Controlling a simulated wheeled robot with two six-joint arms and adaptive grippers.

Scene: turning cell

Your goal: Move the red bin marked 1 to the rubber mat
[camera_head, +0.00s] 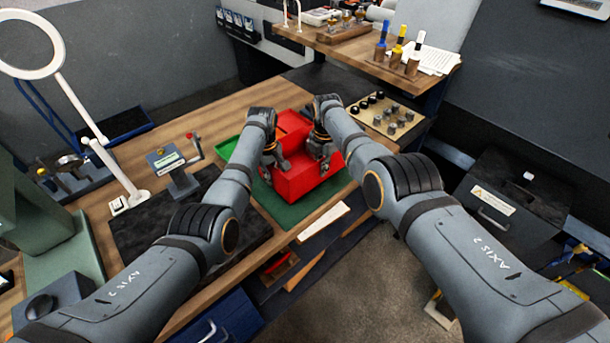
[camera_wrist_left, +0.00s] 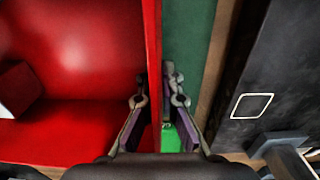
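The red bin (camera_head: 300,182) sits on or just above a dark green mat (camera_head: 283,212) at the table's front right; any gap under it cannot be seen. No number shows on it. My left gripper (camera_head: 274,163) is at the bin's left wall. In the left wrist view its fingers (camera_wrist_left: 158,85) lie on both sides of the thin red wall (camera_wrist_left: 154,50), with the tips close against it. My right gripper (camera_head: 321,155) is at the bin's right side, fingers pointing down; its grip is too small to tell. A black mat (camera_head: 133,232) lies left of the bin.
A bright green tray edge (camera_head: 228,148) shows behind the bin's left side. A small display stand (camera_head: 175,172) and a white lamp (camera_head: 75,100) stand to the left. A board with several knobs (camera_head: 385,115) lies at the right. A white strip (camera_head: 323,222) is at the front edge.

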